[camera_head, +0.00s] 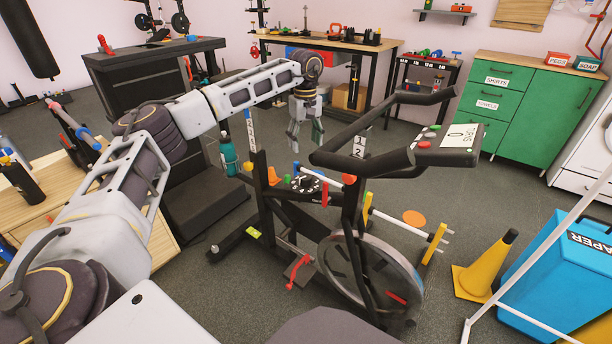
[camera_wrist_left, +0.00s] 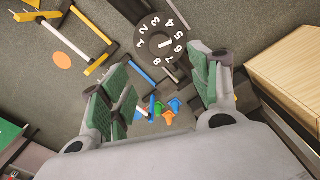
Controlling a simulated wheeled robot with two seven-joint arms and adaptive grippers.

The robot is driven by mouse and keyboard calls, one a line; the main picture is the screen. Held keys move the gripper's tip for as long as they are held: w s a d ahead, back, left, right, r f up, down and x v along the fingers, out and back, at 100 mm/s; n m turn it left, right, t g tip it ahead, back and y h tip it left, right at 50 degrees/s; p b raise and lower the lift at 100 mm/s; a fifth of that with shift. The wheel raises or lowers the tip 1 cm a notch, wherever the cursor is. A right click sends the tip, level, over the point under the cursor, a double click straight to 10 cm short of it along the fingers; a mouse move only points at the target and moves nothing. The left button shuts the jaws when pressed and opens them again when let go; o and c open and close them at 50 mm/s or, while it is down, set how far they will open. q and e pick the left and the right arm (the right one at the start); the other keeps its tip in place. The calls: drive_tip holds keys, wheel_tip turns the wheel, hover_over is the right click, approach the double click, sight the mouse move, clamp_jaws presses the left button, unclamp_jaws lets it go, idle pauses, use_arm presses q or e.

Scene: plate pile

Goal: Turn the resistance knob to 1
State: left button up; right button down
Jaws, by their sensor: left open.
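The resistance knob is a round black dial with white numbers. It shows in the left wrist view (camera_wrist_left: 151,47), at the top centre, and in the head view (camera_head: 308,184), low on the exercise bike's black frame (camera_head: 262,205). A short white mark on it points to the right in the wrist view, seemingly near 6; I cannot read it surely. My left gripper (camera_head: 305,132) hangs fingers down above and behind the knob in the head view. Its green-padded fingers (camera_wrist_left: 163,82) are apart with nothing held, and clear of the knob. My right gripper is out of view.
The bike's handlebar (camera_head: 345,140) and console (camera_head: 448,148) rise to the right of the gripper. A wooden cabinet (camera_head: 85,195) stands at left, a yellow cone (camera_head: 484,266) and blue bin (camera_head: 560,275) at right.

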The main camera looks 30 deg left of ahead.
sight(305, 177)
use_arm(q)
drive_tip(key=shift+f, duration=0.2)
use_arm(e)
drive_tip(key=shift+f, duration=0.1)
use_arm(q)
wheel_tip(305, 177, down, 12)
drive_tip(key=b, duration=0.4)
drive_tip(key=shift+r+b, duration=0.1)
drive_tip(key=shift+b, duration=0.2)
drive_tip(key=shift+f+b, duration=0.3)
drive_tip(key=shift+f, duration=0.55)
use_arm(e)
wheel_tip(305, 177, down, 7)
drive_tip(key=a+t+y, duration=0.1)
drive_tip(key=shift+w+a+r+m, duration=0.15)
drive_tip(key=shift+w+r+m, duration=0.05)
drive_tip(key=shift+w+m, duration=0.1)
use_arm(q)
drive_tip(key=shift+c, duration=0.4)
drive_tip(key=c, duration=0.9)
drive_tip(key=shift+c, duration=0.2)
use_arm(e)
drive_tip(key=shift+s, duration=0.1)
use_arm(q)
drive_tip(key=shift+r+p, duration=0.1)
drive_tip(key=shift+p, duration=0.25)
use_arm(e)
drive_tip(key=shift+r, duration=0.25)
